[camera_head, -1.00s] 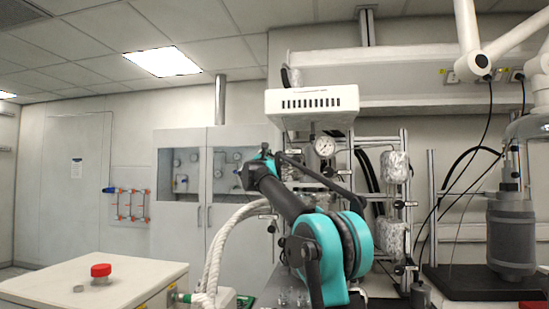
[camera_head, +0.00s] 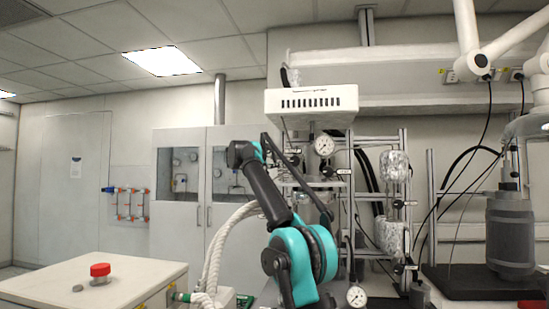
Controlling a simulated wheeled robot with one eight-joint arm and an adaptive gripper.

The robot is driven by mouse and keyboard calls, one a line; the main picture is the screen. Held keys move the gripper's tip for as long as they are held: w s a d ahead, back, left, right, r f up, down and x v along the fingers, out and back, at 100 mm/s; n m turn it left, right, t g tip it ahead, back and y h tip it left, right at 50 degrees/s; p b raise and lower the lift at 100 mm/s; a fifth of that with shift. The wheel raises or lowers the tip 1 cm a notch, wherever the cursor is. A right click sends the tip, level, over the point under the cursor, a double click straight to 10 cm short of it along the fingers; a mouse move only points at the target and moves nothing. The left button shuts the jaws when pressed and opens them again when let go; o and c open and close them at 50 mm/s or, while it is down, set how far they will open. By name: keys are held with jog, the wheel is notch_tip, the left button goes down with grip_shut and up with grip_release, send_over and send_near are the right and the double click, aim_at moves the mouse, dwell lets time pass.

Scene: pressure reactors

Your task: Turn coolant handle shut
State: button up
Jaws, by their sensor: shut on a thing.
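My arm (camera_head: 265,190) rises from the bottom centre in front of the reactor stand, with a teal joint low down and a dark link leaning up to the left. A thin dark bar (camera_head: 298,178) slants from its upper end down to the right, towards the stand. I cannot make out my gripper's fingers; they are not visible among the arm and the apparatus. I cannot pick out the coolant handle for certain. The reactor stand (camera_head: 403,165) carries small labelled valves, a round gauge (camera_head: 324,146) and a lower gauge (camera_head: 356,297).
A white braided hose (camera_head: 215,255) hangs left of my arm. A grey vessel (camera_head: 510,235) stands on a dark base at right.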

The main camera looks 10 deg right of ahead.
jog(key=shift+f+m+g, duration=0.1)
jog(key=shift+m+g, duration=0.4)
jog(key=shift+m, duration=0.6)
jog(key=o, duration=1.2)
jog(key=shift+y, duration=0.3)
jog(key=v, duration=1.2)
